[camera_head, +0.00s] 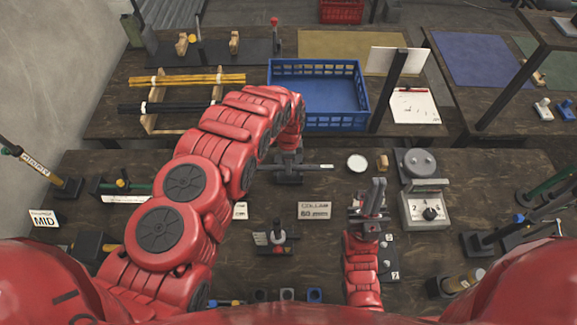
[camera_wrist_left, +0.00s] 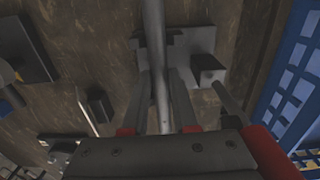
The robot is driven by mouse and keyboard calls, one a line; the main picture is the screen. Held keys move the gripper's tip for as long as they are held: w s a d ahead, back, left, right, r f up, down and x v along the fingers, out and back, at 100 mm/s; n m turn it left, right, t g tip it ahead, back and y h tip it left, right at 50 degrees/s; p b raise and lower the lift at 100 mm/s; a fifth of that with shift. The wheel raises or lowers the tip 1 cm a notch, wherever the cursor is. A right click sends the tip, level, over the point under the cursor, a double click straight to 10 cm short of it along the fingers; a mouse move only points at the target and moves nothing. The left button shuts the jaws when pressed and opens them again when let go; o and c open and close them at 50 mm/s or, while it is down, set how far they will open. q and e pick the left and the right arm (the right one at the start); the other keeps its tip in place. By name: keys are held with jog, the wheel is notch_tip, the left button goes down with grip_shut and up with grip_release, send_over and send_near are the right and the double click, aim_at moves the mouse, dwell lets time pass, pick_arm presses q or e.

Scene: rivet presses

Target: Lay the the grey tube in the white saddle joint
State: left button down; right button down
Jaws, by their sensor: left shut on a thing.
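A grey tube (camera_head: 318,166) lies roughly crosswise in front of the blue basket, and in the left wrist view the tube (camera_wrist_left: 153,25) runs between my fingers. My left gripper (camera_head: 289,160) is shut on it; the left wrist view shows my left gripper (camera_wrist_left: 161,80) too. A grey bracket (camera_wrist_left: 190,45) sits beside and below the tube; I cannot tell whether they touch. Small pieces in white (camera_head: 541,108) and blue stand on the far right table; I cannot tell whether the white one is the saddle joint. My right gripper (camera_head: 375,195) is above the near table, its jaw gap unclear.
The blue basket (camera_head: 318,121) stands behind the tube. Yellow rods (camera_head: 200,80) and black rods lie on a wooden rack at back left. A grey dial box (camera_head: 425,209) stands right of my right gripper. A small post fixture (camera_head: 276,235) stands on the near table.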

pick_arm(q)
jog(key=shift+r, duration=0.15)
jog(key=shift+r+b, duration=0.35)
jog(key=shift+r, duration=0.05)
notch_tip(320, 180, up, 6)
jog(key=shift+w+b, duration=0.1)
jog(key=shift+b, duration=1.1)
jog(key=shift+d+r+p, duration=0.15)
jog(key=shift+r+p, duration=0.45)
jog(key=shift+r, duration=0.25)
jog(key=shift+a+r+p, duration=0.2)
jog(key=shift+r+p, duration=0.4)
jog(key=shift+p, duration=0.2)
